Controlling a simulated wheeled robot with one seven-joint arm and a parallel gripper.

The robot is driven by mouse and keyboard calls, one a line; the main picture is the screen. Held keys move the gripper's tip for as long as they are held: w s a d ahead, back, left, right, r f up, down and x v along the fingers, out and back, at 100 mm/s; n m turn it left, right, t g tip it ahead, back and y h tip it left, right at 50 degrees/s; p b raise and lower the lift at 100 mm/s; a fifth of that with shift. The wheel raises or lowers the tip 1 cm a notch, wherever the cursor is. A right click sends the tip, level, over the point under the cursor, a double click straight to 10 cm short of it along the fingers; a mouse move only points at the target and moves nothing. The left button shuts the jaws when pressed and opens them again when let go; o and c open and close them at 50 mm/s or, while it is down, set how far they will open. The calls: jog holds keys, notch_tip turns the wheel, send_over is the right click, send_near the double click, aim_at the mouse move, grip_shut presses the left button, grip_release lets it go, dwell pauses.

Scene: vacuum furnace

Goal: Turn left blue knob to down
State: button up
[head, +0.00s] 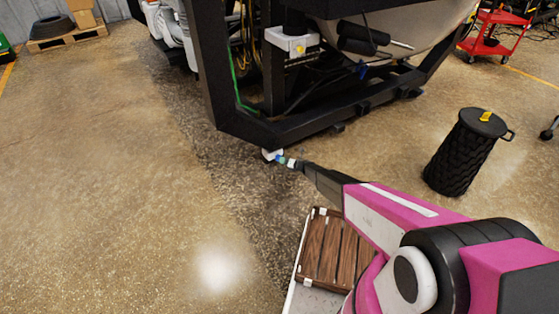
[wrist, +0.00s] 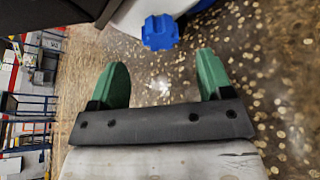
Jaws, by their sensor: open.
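A blue knob (wrist: 160,32) with a lobed edge shows at the top of the wrist view, beside a pale surface. It lies just beyond the fingertips, roughly centred between them, and does not look touched. My gripper (wrist: 162,62) has two green fingers spread wide with nothing between them. In the head view, my gripper (head: 287,162) is small at the end of the pink arm, close to the lower front corner of the black furnace frame (head: 235,128). A small blue spot there (head: 279,158) seems to be the knob. Which way the knob points is unclear.
The black frame and the large pale vessel (head: 405,35) fill the top of the head view. Another small blue part (head: 362,70) sits under the vessel. A black ribbed bin (head: 465,155) stands right, a red cart (head: 495,35) behind. The floor at left is clear.

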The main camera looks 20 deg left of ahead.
aim_at(278, 158)
jog(key=x, duration=0.6)
jog(key=shift+w+a, duration=0.1)
jog(key=c, duration=0.9)
